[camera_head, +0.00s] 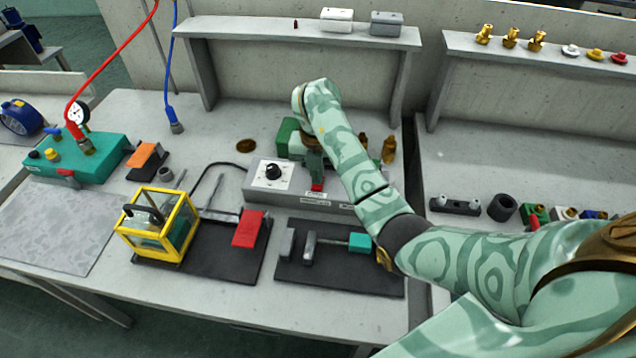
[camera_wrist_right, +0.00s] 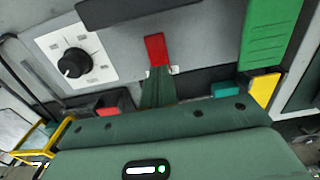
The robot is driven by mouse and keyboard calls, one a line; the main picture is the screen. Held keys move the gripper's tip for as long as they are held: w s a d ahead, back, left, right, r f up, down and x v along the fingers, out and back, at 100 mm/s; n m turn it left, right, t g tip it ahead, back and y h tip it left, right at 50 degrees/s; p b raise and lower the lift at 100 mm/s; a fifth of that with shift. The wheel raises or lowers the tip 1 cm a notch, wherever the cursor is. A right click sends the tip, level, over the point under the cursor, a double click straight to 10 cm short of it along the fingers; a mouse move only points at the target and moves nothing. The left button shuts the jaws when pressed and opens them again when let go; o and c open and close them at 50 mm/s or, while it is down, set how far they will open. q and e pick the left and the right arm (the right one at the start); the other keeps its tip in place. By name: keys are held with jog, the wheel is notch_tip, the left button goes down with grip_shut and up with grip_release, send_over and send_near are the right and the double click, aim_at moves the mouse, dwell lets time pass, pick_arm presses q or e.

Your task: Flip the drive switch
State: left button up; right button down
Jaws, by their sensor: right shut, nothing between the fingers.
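The red drive switch (camera_head: 317,187) sits on the sloped face of a grey control box (camera_head: 348,206), to the right of a black dial. In the right wrist view the red switch (camera_wrist_right: 155,48) stands just beyond my fingertips. My right gripper (camera_head: 315,174) reaches over the box from the right, its dark green fingers pointing down at the switch. The fingers (camera_wrist_right: 158,86) are shut with nothing between them. They are at or very close to the switch; I cannot tell whether they touch it. My left gripper is not in view.
A black dial (camera_head: 273,172) on a white plate is left of the switch. In front are a yellow-framed box (camera_head: 160,226), a red block (camera_head: 248,229) and a teal block (camera_head: 360,242). Brass fittings (camera_head: 389,149) stand behind my forearm. A raised shelf (camera_head: 290,29) spans the back.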

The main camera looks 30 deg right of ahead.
aim_at(317, 187)
jog(key=shift+f+b, duration=0.55)
jog(key=shift+f, duration=0.35)
jog(key=shift+r, duration=0.1)
notch_tip(317, 187, up, 7)
jog(key=p, duration=0.6)
dwell(0.3)
jog(key=shift+s, duration=0.1)
dwell(0.3)
